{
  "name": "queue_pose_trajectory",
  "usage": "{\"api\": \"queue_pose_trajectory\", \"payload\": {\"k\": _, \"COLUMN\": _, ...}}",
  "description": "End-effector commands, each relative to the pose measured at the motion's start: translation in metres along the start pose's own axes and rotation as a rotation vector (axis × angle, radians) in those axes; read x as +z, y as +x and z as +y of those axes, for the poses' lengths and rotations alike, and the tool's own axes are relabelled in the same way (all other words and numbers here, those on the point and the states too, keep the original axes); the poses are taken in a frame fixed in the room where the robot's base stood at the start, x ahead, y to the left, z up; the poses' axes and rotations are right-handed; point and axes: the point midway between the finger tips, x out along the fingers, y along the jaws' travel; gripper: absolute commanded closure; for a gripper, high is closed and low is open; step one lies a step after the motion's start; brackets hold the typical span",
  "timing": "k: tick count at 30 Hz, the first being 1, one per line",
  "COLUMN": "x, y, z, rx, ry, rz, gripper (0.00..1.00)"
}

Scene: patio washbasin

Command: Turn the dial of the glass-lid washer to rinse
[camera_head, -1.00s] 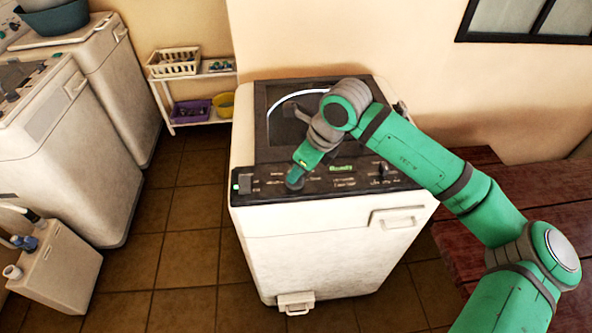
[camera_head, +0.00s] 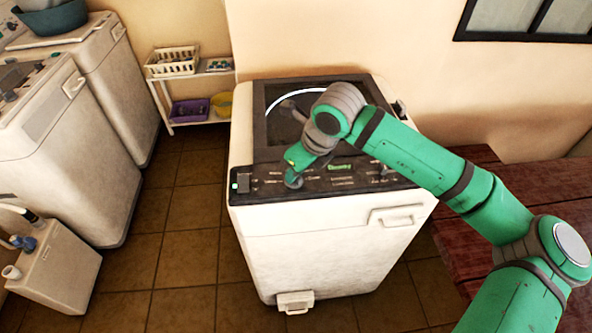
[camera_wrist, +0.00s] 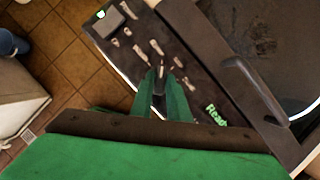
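The glass-lid washer (camera_head: 330,235) is a white top-loader in the middle of the head view, with a dark control panel (camera_head: 345,181) along its front top edge. My gripper (camera_head: 294,180) points down at the left part of this panel, over the dial. In the wrist view the two green fingertips (camera_wrist: 169,84) stand close together on either side of the dark dial (camera_wrist: 160,77), which they mostly hide. A pale mark shows at their tips. Pale labels lie in an arc around it, too blurred to read.
My arm crosses above the glass lid (camera_head: 283,118), which is down. Other white machines (camera_head: 60,140) stand at the left, and a shelf with baskets (camera_head: 190,120) is behind. A reddish wooden table (camera_head: 500,200) is at the right. Tiled floor is free to the left.

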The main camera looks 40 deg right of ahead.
Motion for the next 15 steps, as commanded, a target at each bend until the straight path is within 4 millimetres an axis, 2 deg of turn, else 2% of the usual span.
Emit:
{"api": "queue_pose_trajectory", "payload": {"k": 11, "x": 0.000, "y": -0.001, "z": 0.000, "rx": 0.000, "ry": 0.000, "rz": -0.002, "gripper": 0.70}}
{"api": "queue_pose_trajectory", "payload": {"k": 15, "x": 0.000, "y": -0.012, "z": -0.002, "rx": -0.003, "ry": 0.001, "rz": -0.003, "gripper": 0.70}}
